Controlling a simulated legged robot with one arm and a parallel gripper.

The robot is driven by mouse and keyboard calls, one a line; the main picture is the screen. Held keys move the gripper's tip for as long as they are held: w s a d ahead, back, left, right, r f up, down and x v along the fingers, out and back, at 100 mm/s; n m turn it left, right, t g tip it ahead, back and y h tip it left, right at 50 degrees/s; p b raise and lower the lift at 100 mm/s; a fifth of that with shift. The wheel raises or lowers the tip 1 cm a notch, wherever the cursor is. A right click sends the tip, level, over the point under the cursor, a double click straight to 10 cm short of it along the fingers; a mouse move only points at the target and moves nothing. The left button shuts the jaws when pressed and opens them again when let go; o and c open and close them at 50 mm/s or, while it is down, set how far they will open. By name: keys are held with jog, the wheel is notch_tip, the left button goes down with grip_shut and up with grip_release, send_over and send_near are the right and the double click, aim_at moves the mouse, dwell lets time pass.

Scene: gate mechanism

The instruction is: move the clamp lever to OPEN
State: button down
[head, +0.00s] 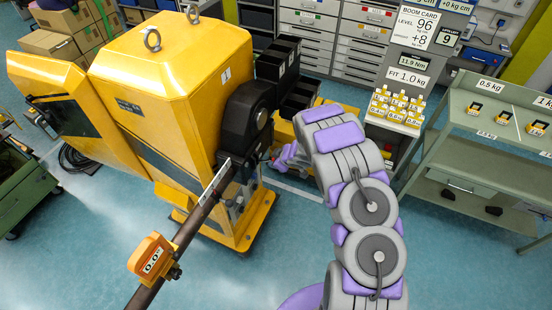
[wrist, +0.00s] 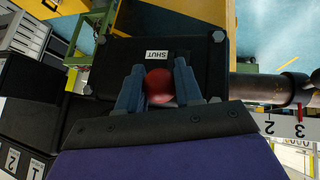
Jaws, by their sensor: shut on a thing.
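In the wrist view, a red ball knob (wrist: 159,86), which looks like the end of the clamp lever, sits between the two blue-grey fingers of my gripper (wrist: 159,70). The fingers are shut on the knob from both sides. A white SHUT label (wrist: 157,56) is on the black housing (wrist: 190,50) just beyond the knob. The lever's shaft and any OPEN label are hidden or out of view. In the head view, my arm reaches toward the side of the yellow gate cabinet (head: 165,80); the knob cannot be made out there.
A dark boom (head: 207,200) with a yellow 0.0 counter block (head: 152,257) runs from the cabinet to the lower left. Black bins (head: 290,85) stand behind my arm. A green shelf trolley (head: 470,145) stands at right. Blue floor between boom and arm is clear.

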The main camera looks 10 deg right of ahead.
jog(key=shift+w+d+r, duration=0.4)
jog(key=shift+w+r, duration=0.1)
jog(key=shift+r, duration=0.1)
jog(key=c, duration=1.1)
grip_release()
jog(key=shift+d, duration=0.1)
jog(key=o, duration=0.3)
jog(key=shift+w+d+f, duration=0.1)
jog(key=shift+d+f, duration=0.05)
jog(key=shift+d, duration=0.1)
jog(key=shift+o, duration=0.2)
jog(key=shift+s+a+f, duration=0.3)
jog(key=shift+s+a, duration=0.05)
jog(key=shift+a, duration=0.05)
jog(key=shift+s, duration=0.1)
jog(key=v, duration=1.7)
jog(key=shift+d+r, duration=0.25)
jog(key=shift+b, duration=0.3)
